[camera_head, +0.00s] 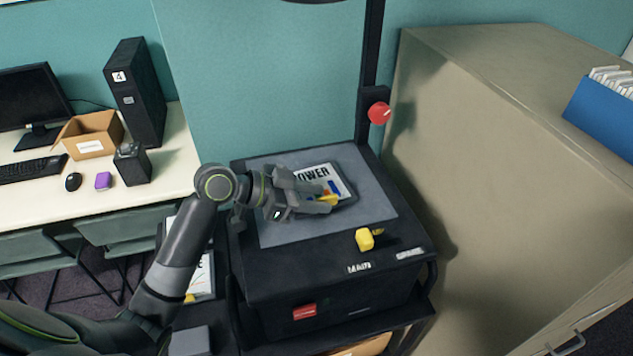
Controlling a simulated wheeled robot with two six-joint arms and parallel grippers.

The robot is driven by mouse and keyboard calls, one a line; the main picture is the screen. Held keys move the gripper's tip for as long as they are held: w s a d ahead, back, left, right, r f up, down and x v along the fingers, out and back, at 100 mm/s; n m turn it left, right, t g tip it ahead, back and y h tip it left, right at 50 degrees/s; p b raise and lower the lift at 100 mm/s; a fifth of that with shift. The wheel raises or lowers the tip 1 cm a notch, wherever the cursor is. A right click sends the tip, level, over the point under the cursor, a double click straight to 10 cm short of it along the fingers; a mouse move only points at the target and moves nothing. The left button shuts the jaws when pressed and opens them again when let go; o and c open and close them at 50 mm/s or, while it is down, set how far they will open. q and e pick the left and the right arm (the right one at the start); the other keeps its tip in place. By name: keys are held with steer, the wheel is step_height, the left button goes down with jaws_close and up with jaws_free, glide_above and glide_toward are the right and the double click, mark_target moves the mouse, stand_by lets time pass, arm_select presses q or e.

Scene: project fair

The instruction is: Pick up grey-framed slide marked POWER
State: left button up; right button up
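The slide marked POWER (326,174) lies on the glass stage of the black overhead projector (381,206). Its letters show as "OWER", with the first letter hidden by my gripper. It has a white face with coloured shapes, a grey frame and a yellow tab (328,200) at its near side. My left gripper (325,198) reaches in from the left, low over the slide's near left part. Its two fingers are apart, one on each side of the yellow tab. Whether they touch the tab, I cannot tell. My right gripper is out of view.
A yellow knob (365,239) stands on the projector's front edge. The projector's post with a red knob (379,112) rises behind. A beige cabinet (500,130) is close on the right. Another slide (202,275) lies lower left, partly behind my arm. A desk (60,200) stands left.

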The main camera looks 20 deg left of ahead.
arm_select(q)
steer(key=shift+w+d+f, duration=0.2)
steer(key=shift+d+f, duration=0.05)
steer(key=shift+d, duration=0.1)
jaws_close()
steer(key=shift+r, duration=0.15)
